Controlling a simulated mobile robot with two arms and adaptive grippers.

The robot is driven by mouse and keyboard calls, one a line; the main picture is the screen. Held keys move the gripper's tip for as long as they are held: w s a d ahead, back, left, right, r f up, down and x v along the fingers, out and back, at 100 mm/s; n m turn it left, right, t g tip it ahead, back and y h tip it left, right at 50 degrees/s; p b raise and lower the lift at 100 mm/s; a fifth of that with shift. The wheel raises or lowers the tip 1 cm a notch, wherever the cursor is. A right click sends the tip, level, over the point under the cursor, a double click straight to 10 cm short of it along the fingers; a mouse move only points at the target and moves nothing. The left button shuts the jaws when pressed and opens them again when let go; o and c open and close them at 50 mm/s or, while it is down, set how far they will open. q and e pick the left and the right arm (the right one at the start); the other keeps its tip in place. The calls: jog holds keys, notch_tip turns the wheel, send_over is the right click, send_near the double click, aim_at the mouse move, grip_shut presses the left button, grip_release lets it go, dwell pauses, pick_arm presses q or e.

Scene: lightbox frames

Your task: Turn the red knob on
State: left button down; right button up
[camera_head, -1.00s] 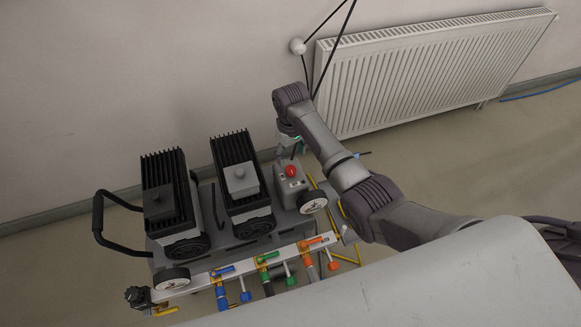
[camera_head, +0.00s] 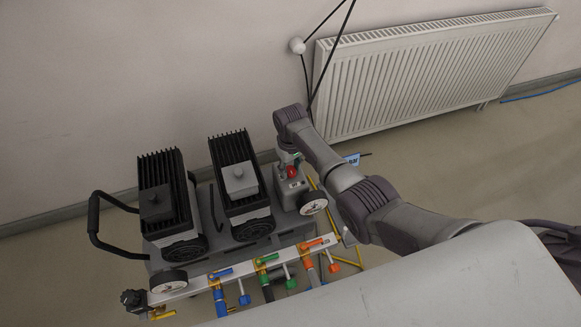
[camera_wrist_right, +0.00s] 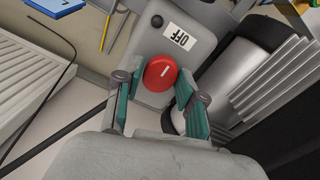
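The red knob (camera_wrist_right: 160,73) sits on a grey switch box (camera_wrist_right: 203,17) with a white "OFF" label (camera_wrist_right: 180,38). A white line on the knob's face runs slanted. In the head view the knob (camera_head: 292,172) shows just below my right gripper (camera_head: 288,157). In the right wrist view my right gripper (camera_wrist_right: 158,98) is open. Its two teal-padded fingers stand on either side of the knob's lower part. I cannot tell whether the pads touch it. My left gripper is not in view.
Two finned black motor units (camera_head: 168,200) (camera_head: 240,185) stand left of the switch box. A pressure gauge (camera_head: 313,203) is close in front of it. A rail (camera_head: 243,263) with blue, green and orange valves runs along the front. A white radiator (camera_head: 430,70) hangs on the wall behind.

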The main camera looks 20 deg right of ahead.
jog(key=c, duration=0.5)
jog(key=shift+r+m+p, duration=0.1)
jog(key=shift+m+p, duration=0.75)
jog(key=shift+m, duration=0.45)
jog(key=m+p, duration=0.1)
jog(key=m, duration=0.3)
jog(key=shift+p, duration=0.3)
jog(key=m+p, duration=0.1)
jog(key=m, duration=0.4)
jog(key=shift+m, duration=0.4)
jog(key=m, duration=0.5)
jog(key=shift+m, duration=0.4)
